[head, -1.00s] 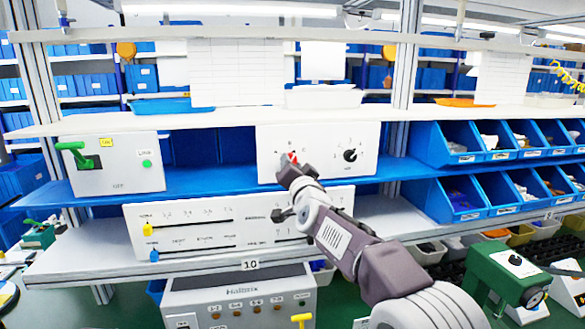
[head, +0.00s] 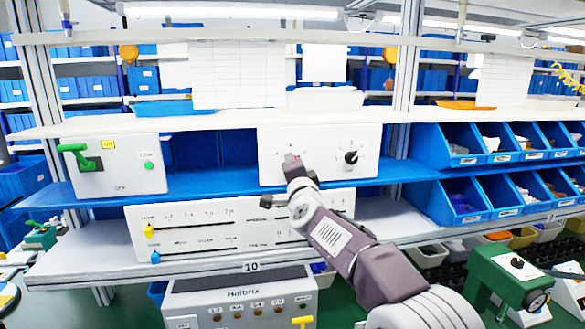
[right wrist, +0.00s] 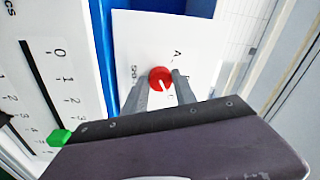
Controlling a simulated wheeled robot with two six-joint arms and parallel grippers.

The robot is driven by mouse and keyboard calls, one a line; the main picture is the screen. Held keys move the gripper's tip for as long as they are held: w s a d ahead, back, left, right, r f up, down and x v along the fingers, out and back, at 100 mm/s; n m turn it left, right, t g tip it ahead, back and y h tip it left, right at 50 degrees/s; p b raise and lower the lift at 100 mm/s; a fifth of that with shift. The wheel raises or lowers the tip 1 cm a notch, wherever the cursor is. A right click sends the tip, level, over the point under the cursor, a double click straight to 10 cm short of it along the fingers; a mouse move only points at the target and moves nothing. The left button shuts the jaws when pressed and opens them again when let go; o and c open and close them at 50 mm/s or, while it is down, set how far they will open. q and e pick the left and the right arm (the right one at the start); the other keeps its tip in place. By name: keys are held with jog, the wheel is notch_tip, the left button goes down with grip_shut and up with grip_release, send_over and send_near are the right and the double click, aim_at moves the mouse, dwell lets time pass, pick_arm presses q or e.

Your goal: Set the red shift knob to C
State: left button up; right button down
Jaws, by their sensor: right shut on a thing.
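The red shift knob (head: 289,158) is on the upper right white panel, partly hidden by my right gripper (head: 293,163). The right wrist view shows the round red knob (right wrist: 160,77) between the two grey fingers of my right gripper (right wrist: 161,82), which is shut on it. The knob's white mark points down and slightly right in that view, away from the letter A (right wrist: 178,53). The letters B and C cannot be made out there. My left gripper is not in view.
A black knob (head: 351,157) sits right of the red one on the same panel. A slider panel (head: 190,228) is below. A box with a green lever (head: 80,157) stands left, and blue bins (head: 455,150) stand right.

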jog(key=shift+f, duration=0.1)
dwell(0.3)
jog(key=c, duration=1)
grip_release()
jog(key=shift+s, duration=0.1)
jog(key=shift+s+b, duration=0.3)
jog(key=s+d+b, duration=0.1)
jog(key=s+b, duration=0.1)
jog(key=s, duration=0.6)
jog(key=shift+d+f+b, duration=0.2)
jog(key=shift+f+b, duration=0.1)
jog(key=shift+b, duration=0.05)
